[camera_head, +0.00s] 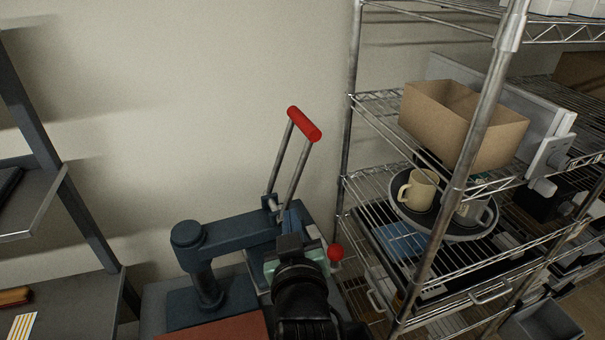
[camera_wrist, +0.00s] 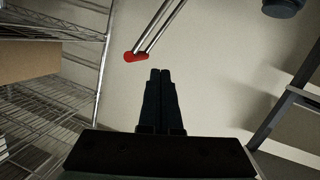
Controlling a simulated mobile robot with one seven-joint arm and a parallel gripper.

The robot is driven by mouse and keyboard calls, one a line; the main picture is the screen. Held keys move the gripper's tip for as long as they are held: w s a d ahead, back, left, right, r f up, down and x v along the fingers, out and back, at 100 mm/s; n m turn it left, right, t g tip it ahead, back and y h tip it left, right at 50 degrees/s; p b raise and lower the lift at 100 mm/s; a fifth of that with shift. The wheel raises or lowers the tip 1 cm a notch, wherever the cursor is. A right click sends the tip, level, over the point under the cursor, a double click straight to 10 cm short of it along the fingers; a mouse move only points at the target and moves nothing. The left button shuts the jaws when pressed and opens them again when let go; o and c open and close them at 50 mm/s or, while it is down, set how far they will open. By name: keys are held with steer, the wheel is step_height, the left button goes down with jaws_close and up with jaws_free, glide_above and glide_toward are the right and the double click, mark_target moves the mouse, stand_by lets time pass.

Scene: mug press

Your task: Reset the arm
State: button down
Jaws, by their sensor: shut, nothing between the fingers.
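My gripper shows in the wrist view (camera_wrist: 160,75) with its two dark fingers side by side and closed, nothing between them. In the head view my arm's end is at the bottom middle, in front of the mug press, and hides part of it. The press (camera_head: 236,237) is dark blue with a round-topped post. Its red-handled lever (camera_head: 304,124) stands raised and tilted. In the wrist view the red handle (camera_wrist: 136,57) is just left of and beyond the fingertips, and I see no contact.
A wire shelf (camera_head: 352,150) stands at right with a cardboard box (camera_head: 463,118). A round tray (camera_head: 450,233) there holds a cream mug (camera_head: 420,190) and a grey mug (camera_head: 470,212). A dark shelf unit (camera_head: 58,200) stands at left. Bare wall lies behind the press.

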step_height(320, 180, up, 21)
steer(key=s+d+m+t+b, duration=0.1)
steer(key=s+m+t, duration=0.15)
steer(key=t, duration=0.35)
steer(key=s+r+m+t+h+b, duration=0.1)
steer(key=s+r+t, duration=0.4)
steer(key=s+r, duration=0.8)
step_height(320, 180, up, 4)
steer(key=shift+s+d+r+t+h, duration=0.2)
steer(key=shift+d+t+h, duration=0.1)
steer(key=shift+d, duration=0.15)
